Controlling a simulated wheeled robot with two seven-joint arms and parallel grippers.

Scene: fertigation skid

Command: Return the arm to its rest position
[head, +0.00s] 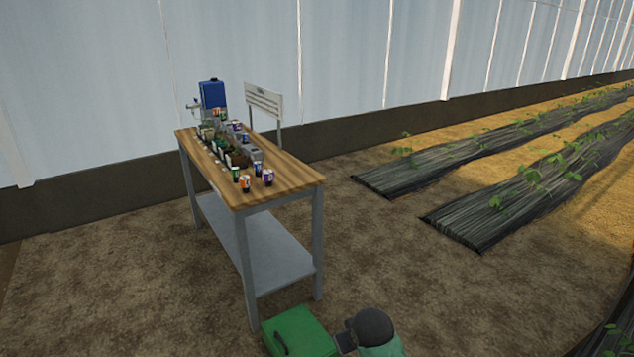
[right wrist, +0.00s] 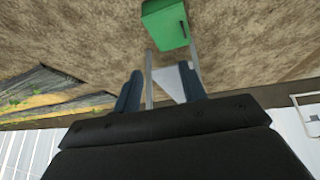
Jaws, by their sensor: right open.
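My right gripper (right wrist: 161,87) shows in the right wrist view, with its two dark blue-grey fingers spread apart and nothing between them. Beyond the fingers, well apart from them, are the pale lower shelf and legs of the workbench and bare soil. In the head view a dark rounded part with a teal section shows at the bottom edge, likely a link of my arm; no gripper fingers are visible there. My left gripper is in neither view.
A wood-topped workbench (head: 290,181) holds several small labelled pots and a blue unit (head: 212,94). A green box (head: 300,332) stands on the soil by its front leg. Planted black-covered beds (head: 480,222) lie right. Open soil lies between.

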